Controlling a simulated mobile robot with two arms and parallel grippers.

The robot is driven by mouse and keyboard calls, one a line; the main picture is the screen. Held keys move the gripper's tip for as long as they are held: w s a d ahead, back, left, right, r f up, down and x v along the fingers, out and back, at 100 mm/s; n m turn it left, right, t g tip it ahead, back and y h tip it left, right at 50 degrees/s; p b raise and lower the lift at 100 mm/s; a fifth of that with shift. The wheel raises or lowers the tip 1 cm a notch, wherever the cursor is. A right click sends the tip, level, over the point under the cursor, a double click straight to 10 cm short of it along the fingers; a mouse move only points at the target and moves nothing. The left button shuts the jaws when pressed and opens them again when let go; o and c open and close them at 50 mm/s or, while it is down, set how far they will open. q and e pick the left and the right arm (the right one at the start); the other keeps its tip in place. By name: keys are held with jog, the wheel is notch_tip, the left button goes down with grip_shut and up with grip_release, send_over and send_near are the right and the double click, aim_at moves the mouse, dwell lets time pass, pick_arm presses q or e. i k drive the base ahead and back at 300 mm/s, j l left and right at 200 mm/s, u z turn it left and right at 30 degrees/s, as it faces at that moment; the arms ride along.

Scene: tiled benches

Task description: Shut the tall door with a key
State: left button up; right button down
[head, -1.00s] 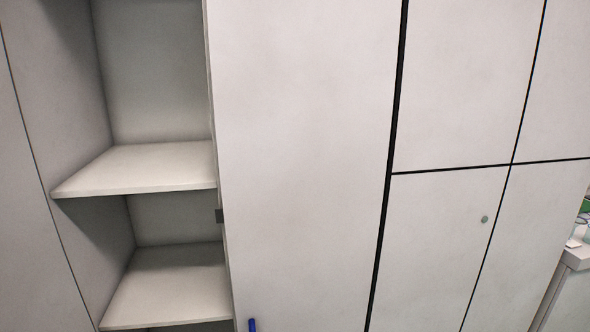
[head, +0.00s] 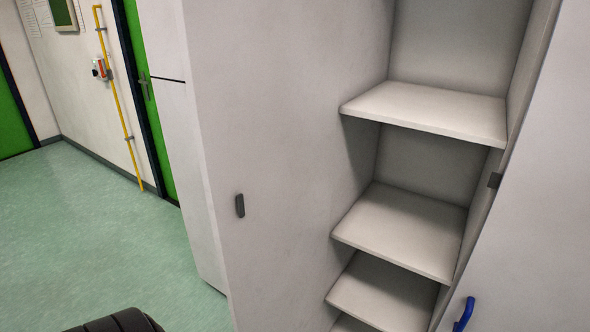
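A tall white cabinet stands open, with its shelves (head: 400,215) bare. On its left side a tall pale panel (head: 290,110) reaches toward me, like a door swung open, with a small dark fitting (head: 240,205) on it. On the right a second tall white door (head: 530,230) carries a blue piece (head: 463,313), which may be a handle or a key; its lower end is cut off by the frame. A dark catch (head: 495,180) sits at the cabinet's right inner edge. Neither of my grippers shows.
Free green floor (head: 90,220) lies to the left. Beyond it are a wall with a yellow pipe (head: 122,110) and a green door (head: 140,60). A black ribbed part, likely mine, shows at the bottom left.

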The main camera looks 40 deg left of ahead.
aim_at(262, 76)
jog(key=k+j, duration=0.1)
jog(key=j, duration=0.95)
jog(key=k+j+z, duration=0.1)
jog(key=j, duration=0.4)
jog(key=k+j, duration=0.15)
jog(key=j, duration=0.35)
jog(key=k+j, duration=0.1)
jog(key=j, duration=0.4)
